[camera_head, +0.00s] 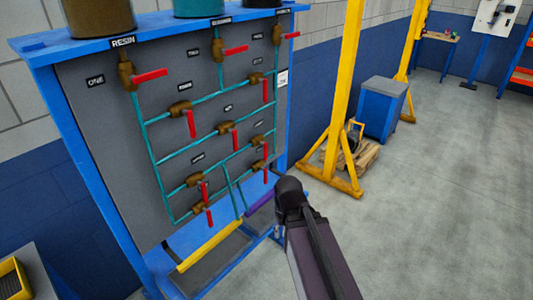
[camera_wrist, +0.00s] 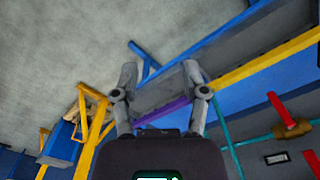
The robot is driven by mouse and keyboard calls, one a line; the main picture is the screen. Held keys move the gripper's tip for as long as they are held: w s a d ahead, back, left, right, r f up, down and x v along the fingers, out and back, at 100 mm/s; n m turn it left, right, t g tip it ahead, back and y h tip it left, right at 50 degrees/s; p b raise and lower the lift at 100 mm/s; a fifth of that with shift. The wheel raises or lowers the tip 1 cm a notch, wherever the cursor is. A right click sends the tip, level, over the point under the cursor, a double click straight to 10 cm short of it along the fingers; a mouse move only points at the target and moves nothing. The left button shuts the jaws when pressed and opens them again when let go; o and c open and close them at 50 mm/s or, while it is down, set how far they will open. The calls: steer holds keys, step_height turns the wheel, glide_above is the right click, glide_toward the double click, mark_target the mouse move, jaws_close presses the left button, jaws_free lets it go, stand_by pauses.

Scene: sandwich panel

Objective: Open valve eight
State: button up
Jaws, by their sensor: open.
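The grey valve panel (camera_head: 105,140) stands at left in a blue frame, with several brass valves on teal pipes. Each valve has a red lever. Small black labels mark the valves; "ONE" (camera_head: 96,82) is legible, but I cannot tell which label reads eight. The lowest valve (camera_head: 199,208) and a valve at the lower right (camera_head: 258,165) have levers hanging down. My gripper (camera_wrist: 160,78) is open and empty in the wrist view, its fingers apart. There a brass valve (camera_wrist: 296,130) with a red lever (camera_wrist: 277,105) lies to its right, apart from the fingers.
A yellow bar (camera_head: 210,246) and purple bar (camera_head: 259,203) edge the panel's lower shelf. Tanks, one above the "RESIN" label (camera_head: 123,41), stand on top. A yellow gantry (camera_head: 342,95), pallet (camera_head: 362,158) and blue cabinet (camera_head: 380,107) stand behind. Floor at right is clear.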

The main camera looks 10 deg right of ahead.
steer(key=n+t+y+b, duration=0.8)
steer(key=t+y+b, duration=0.3)
steer(key=t, duration=0.3)
glide_toward(266, 150)
steer(key=v, duration=0.3)
steer(key=shift+d+f, duration=0.2)
steer(key=shift+w, duration=0.1)
steer(key=shift+x, duration=6.8)
